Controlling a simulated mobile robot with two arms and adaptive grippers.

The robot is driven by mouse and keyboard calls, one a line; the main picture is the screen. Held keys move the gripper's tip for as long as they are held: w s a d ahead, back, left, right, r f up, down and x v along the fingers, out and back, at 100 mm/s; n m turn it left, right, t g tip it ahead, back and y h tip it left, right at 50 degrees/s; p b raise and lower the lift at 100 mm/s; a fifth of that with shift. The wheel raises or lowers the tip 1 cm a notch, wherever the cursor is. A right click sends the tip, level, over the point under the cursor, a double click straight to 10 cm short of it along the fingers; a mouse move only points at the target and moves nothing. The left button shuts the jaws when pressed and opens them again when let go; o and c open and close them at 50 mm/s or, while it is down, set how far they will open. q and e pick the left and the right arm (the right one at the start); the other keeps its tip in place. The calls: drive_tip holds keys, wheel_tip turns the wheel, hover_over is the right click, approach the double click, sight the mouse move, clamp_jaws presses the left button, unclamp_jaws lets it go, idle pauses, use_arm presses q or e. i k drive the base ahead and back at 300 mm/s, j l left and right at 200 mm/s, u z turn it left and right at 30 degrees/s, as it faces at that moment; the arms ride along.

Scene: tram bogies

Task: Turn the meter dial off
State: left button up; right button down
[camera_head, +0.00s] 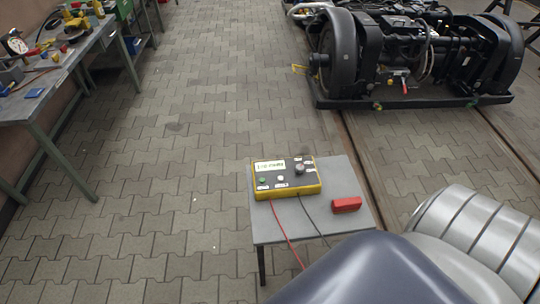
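A yellow meter (287,178) with a dark top face sits on a small grey table (270,226). Its dial (299,168) is a dark round knob on the right of the top face. A lit display (270,166) is at the upper left of the face; I cannot read it for certain. A red lead and a black lead run from the meter's front edge. Part of my arm fills the lower right of the view. Neither gripper shows, so their place relative to the meter is hidden.
A red block (346,204) lies on the table right of the meter. A black tram bogie (405,60) stands on rails at the upper right. A workbench (50,75) with tools is at the upper left. The paved floor between is clear.

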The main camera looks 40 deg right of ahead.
sight(299, 168)
drive_tip(key=z, duration=1.3)
